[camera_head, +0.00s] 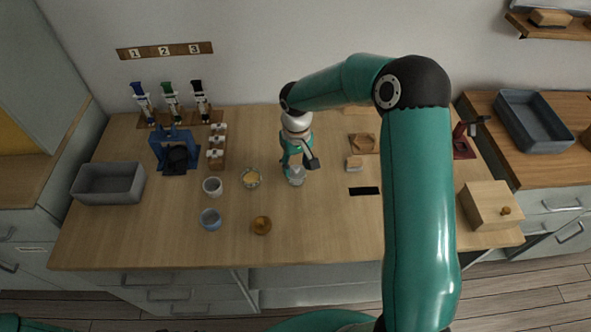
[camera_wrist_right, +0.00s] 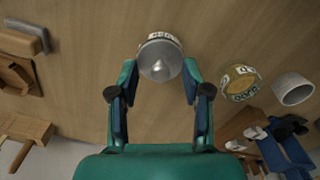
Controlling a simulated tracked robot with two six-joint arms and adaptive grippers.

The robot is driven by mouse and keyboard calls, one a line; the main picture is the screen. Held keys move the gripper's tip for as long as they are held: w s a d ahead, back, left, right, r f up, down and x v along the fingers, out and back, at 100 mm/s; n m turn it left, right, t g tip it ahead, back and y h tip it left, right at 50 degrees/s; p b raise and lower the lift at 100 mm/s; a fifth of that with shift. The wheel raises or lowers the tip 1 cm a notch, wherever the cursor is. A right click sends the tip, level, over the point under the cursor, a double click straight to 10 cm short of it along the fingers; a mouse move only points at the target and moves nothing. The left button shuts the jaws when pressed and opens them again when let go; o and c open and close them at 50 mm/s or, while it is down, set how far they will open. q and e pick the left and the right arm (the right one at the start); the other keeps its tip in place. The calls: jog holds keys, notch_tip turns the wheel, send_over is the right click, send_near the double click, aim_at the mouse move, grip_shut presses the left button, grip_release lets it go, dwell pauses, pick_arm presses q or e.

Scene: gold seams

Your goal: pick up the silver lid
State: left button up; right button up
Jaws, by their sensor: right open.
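The silver lid (camera_wrist_right: 160,61) is a round cone-like cap with a small knob, seen from above in the right wrist view. It sits on a container with a white lettered label (camera_wrist_right: 162,37). In the head view the container (camera_head: 296,179) stands on the table just below my right gripper (camera_head: 303,164), which partly hides it. In the right wrist view my right gripper (camera_wrist_right: 159,68) is open, with one finger on either side of the lid. I see no clear contact. My left gripper is out of view.
A grey bin (camera_head: 108,184) is far left, a wooden box (camera_head: 489,205) right. The table's front middle is clear.

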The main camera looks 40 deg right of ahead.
jog(key=shift+f, duration=0.35)
jog(key=shift+w, duration=0.1)
jog(key=c, duration=0.9)
jog(key=shift+r, duration=0.15)
grip_shut()
